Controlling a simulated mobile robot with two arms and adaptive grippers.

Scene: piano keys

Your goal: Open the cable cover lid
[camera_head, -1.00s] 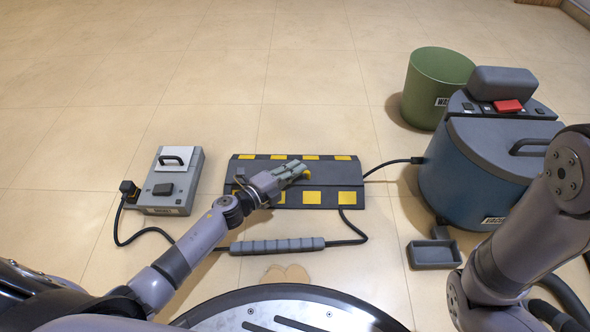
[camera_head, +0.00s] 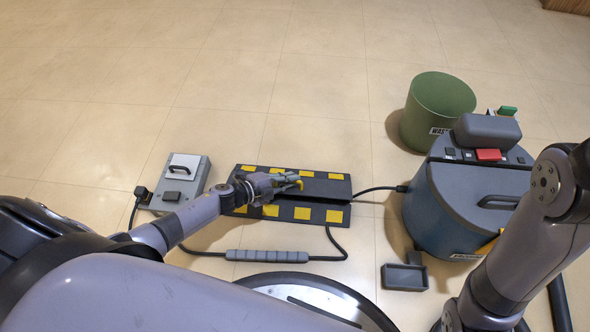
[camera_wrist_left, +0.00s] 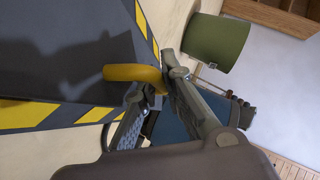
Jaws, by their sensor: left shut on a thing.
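The cable cover (camera_head: 285,213) is a dark ramp with yellow squares along both long edges, lying on the floor ahead. Its lid (camera_head: 325,188) is tilted up a little, with a dark gap along its near side. My left gripper (camera_head: 288,182) is shut on the lid's yellow handle (camera_head: 299,184). The left wrist view shows the curved yellow handle (camera_wrist_left: 133,73) between the fingers (camera_wrist_left: 156,88), beside the dark lid surface (camera_wrist_left: 60,50). The inside of the cover is hidden in shadow. My right arm shows at the right, but its gripper is out of view.
A grey box (camera_head: 188,172) with a handle stands left of the cover. A cable with a ribbed grey sleeve (camera_head: 267,255) lies in front. A blue vacuum (camera_head: 440,215), green bin (camera_head: 440,105) and small grey tray (camera_head: 404,277) are at right. The floor beyond the cover is clear.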

